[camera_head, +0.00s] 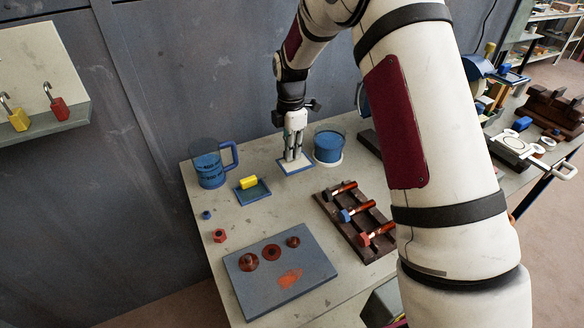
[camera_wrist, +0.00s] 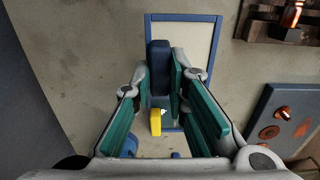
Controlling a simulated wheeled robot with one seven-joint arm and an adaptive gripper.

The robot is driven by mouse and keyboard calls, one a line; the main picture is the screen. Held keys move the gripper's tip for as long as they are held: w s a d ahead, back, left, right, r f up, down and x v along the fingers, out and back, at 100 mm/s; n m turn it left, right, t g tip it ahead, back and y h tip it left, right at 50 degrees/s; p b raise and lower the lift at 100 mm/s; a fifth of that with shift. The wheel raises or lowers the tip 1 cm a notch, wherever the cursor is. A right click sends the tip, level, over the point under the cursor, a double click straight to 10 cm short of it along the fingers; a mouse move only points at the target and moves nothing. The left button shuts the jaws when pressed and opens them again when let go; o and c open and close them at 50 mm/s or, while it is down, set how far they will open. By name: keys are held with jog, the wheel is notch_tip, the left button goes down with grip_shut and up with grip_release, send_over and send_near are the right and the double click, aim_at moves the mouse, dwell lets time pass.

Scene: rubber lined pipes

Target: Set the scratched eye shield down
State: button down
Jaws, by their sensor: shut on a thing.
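My gripper (camera_head: 293,156) points down over a white tray with a blue rim (camera_head: 306,169) on the grey bench. The tray also shows in the wrist view (camera_wrist: 204,50). In the wrist view, my gripper (camera_wrist: 161,85) has its teal finger pads closed on a dark blue piece (camera_wrist: 158,55), which I take for the scratched eye shield. Its lens and scratches are not visible. In the head view the fingers hide most of it, and I cannot tell whether it touches the tray.
A clear jug with blue contents (camera_head: 210,172) and a blue tub (camera_head: 328,147) flank the tray. A bolt rack (camera_head: 366,236) and a grey plate (camera_head: 300,292) are nearer. Bare bench lies between them.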

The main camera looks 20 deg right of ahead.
aim_at(291, 164)
jog(key=shift+f, duration=2.85)
jog(key=c, duration=1.6)
grip_release()
jog(key=shift+f, duration=0.15)
jog(key=shift+p, duration=0.3)
